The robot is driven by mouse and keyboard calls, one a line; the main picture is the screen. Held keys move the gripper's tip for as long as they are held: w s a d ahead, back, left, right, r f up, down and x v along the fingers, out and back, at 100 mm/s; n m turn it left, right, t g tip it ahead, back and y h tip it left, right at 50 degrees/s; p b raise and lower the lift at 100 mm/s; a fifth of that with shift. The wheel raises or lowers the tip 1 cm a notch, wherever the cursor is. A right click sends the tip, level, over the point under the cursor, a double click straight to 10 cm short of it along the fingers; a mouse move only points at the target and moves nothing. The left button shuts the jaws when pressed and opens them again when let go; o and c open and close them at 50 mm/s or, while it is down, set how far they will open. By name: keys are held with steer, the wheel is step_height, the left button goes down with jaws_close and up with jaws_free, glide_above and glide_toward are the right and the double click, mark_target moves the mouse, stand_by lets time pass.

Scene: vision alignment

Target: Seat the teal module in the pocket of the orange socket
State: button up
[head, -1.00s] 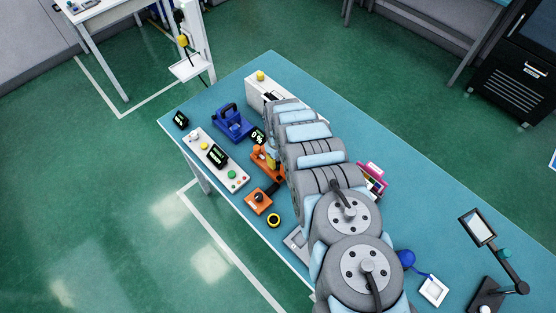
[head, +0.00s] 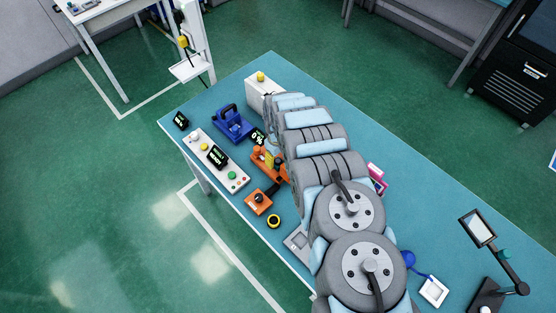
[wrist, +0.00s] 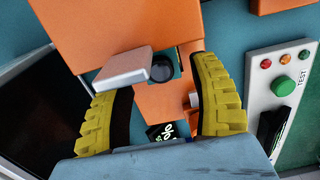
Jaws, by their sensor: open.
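The orange socket (wrist: 130,25) fills the upper middle of the wrist view. In the head view the orange fixture (head: 262,166) stands partly hidden behind my arm. A small teal piece with a round dark lens, apparently the teal module (wrist: 177,66), shows at the orange part, partly covered by a pale grey plate (wrist: 122,70). I cannot tell whether it sits fully in the pocket. My gripper (wrist: 163,80) is open, with its yellow ribbed fingers apart on either side of the module and plate. I cannot tell whether either finger touches anything.
A panel with a green button (wrist: 283,85) is right in the wrist view, and a dark screen (wrist: 35,110) is left. In the head view a blue fixture (head: 232,123), an orange joystick box (head: 258,201) and a white box (head: 263,92) stand nearby.

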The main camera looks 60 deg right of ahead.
mark_target(278, 161)
step_height(278, 161, up, 10)
steer(key=shift+f+b, duration=0.15)
steer(key=shift+b, duration=0.15)
stand_by(0.5)
stand_by(0.6)
